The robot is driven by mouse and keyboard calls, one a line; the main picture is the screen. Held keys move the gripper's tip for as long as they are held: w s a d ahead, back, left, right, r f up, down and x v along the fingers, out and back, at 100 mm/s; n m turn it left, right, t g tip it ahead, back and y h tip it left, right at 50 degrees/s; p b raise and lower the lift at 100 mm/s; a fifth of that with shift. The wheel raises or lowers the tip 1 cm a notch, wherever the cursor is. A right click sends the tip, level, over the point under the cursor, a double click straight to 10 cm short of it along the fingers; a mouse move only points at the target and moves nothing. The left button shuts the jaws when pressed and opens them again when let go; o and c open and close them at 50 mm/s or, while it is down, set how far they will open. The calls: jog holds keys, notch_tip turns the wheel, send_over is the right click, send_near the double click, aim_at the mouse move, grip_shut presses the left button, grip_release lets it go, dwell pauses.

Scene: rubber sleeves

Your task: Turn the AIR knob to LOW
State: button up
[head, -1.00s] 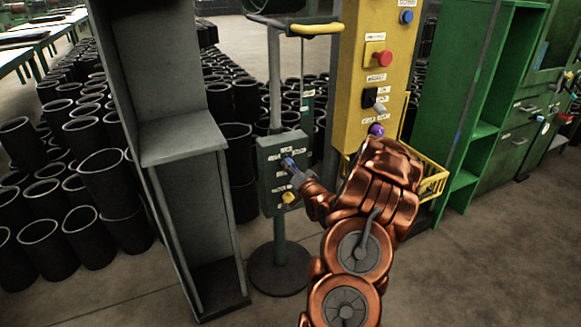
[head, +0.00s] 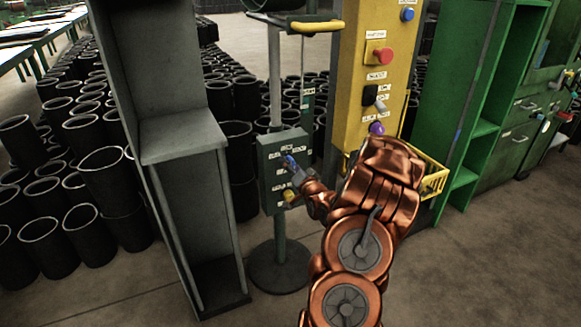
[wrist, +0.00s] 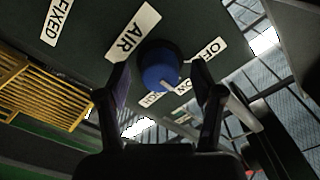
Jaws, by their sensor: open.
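The blue AIR knob (wrist: 160,67) sits on the dark green control box (head: 272,160) on a pedestal. In the wrist view the AIR label (wrist: 132,32) is above left of it and an OFF label (wrist: 211,53) is to its right. Two more labels below the knob are partly covered; one seems to end in "OW". A pale pointer mark shows on the knob's lower right. My gripper (wrist: 165,100) is open, with one finger on each side of the knob and slightly short of it.
A yellow knob (head: 290,195) is lower on the same box. A yellow panel (head: 372,75) with a red button (head: 382,55) and a purple knob (head: 377,128) stands to the right. A grey cabinet (head: 180,140) stands to the left.

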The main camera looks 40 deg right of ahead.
jog(key=v, duration=1.1)
jog(key=shift+s+a, duration=0.15)
jog(key=shift+s, duration=0.2)
jog(key=w+a+f+n+g+y, duration=0.1)
jog(key=a+f+n+g+y, duration=0.1)
jog(key=a+n+g, duration=0.45)
jog(key=a+f+n+g+y, duration=0.1)
jog(key=a+f+g+y, duration=0.15)
jog(key=a, duration=0.65)
jog(key=s+a+r+n+g+y, duration=0.1)
jog(key=s+a+r+n+g, duration=0.3)
jog(key=s+a, duration=0.85)
jog(key=s+a+r+n+g, duration=0.1)
jog(key=s+a+r+g, duration=0.5)
jog(key=s+a, duration=0.6)
jog(key=s+r+p, duration=0.1)
jog(key=r+p, duration=1)
jog(key=r, duration=0.1)
jog(key=s+r+p, duration=0.2)
jog(key=r+p, duration=0.9)
jog(key=r, duration=0.1)
jog(key=shift+s, duration=0.3)
